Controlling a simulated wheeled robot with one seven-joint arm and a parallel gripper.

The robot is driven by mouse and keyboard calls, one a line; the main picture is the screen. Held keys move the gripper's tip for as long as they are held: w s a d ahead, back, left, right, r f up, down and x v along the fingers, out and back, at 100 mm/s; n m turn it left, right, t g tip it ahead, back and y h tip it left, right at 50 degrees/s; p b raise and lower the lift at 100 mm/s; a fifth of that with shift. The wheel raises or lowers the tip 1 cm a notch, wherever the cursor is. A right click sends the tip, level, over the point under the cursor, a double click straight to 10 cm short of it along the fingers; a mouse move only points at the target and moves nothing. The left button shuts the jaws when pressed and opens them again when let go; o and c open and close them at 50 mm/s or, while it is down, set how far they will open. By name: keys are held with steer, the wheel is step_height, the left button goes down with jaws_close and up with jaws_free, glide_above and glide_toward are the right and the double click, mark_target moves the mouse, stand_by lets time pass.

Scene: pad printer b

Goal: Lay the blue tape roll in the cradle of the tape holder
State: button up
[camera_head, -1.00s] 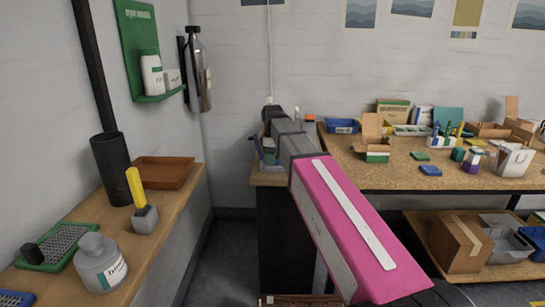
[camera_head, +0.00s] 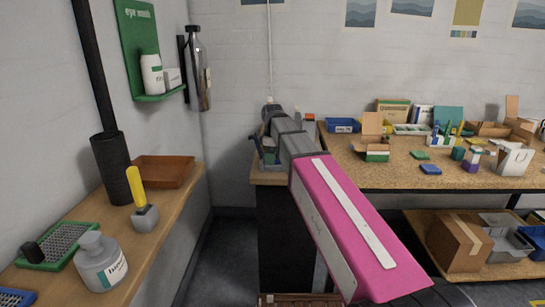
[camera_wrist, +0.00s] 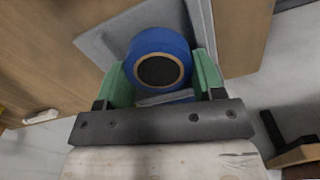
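The blue tape roll (camera_wrist: 170,42) shows in the wrist view with its round brown-rimmed core facing the camera. My gripper (camera_wrist: 161,72) has a green finger on each side of it, and both appear to touch its rim, so it looks shut on the roll. A flat grey plate (camera_wrist: 100,45) lies beyond the roll. It may be part of the tape holder, but the roll hides much of it. I cannot tell whether the roll touches it. In the head view my pink arm hides most of this spot, and the roll is not clearly visible.
A wooden side bench (camera_head: 158,228) on the left carries a white bottle (camera_head: 101,265), a brown tray (camera_head: 163,171) and a yellow-handled tool (camera_head: 136,187). A workbench (camera_head: 390,178) on the right holds a blue bin (camera_head: 342,126) and several small items.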

steer(key=shift+s+f, duration=0.15)
steer(key=shift+s, duration=0.05)
steer(key=shift+o, duration=0.3)
steer(key=shift+w+r, duration=0.15)
steer(key=shift+r, duration=1.35)
steer(key=o, duration=0.5)
steer(key=shift+r, duration=0.2)
steer(key=shift+r, duration=1.8)
steer(key=shift+r, duration=0.15)
